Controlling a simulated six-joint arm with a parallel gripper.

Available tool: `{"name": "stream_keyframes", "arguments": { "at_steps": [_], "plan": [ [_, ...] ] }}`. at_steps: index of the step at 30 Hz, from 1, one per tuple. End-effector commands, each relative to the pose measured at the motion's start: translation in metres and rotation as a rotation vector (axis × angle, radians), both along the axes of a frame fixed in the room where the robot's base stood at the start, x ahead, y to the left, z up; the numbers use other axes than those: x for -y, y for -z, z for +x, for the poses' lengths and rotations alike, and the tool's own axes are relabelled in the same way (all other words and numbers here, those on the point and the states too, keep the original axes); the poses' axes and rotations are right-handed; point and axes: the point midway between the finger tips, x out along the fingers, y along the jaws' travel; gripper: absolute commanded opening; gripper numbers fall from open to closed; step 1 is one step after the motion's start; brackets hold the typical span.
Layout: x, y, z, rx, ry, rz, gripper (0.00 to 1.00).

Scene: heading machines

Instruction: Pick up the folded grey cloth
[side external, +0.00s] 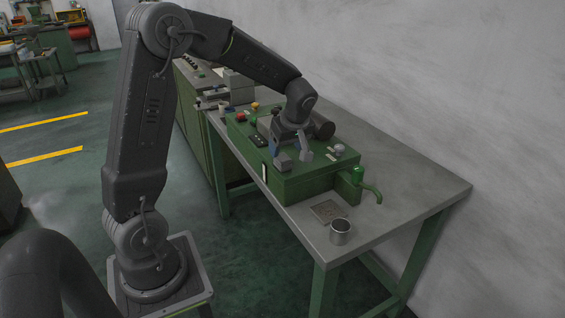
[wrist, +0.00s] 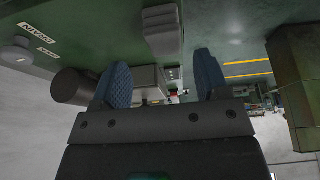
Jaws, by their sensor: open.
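A flat grey-brown square (side external: 328,211) with small dark spots lies on the bench top in front of the green machine.
The green machine (side external: 305,188) carries buttons, a dark cylinder (side external: 323,129) and a green spout (side external: 372,192) at its right end. A metal cup (side external: 340,233) stands close beside the square. The bench (side external: 420,185) is clear to the right. Other equipment (side external: 238,86) stands at the back left.

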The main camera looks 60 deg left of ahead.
Motion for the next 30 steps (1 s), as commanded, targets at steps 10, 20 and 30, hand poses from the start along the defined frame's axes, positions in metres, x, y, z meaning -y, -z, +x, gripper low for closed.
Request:
{"name": "stream_keyframes", "arguments": {
  "at_steps": [10, 20, 30],
  "plan": [
    [-0.013, 0.042, -0.006, -0.002, -0.001, 0.0, 0.68],
    [-0.013, 0.043, -0.006, 0.0, 0.001, 0.0, 0.6],
    [-0.013, 0.042, -0.006, 0.0, 0.001, 0.0, 0.28]
  ]
}}
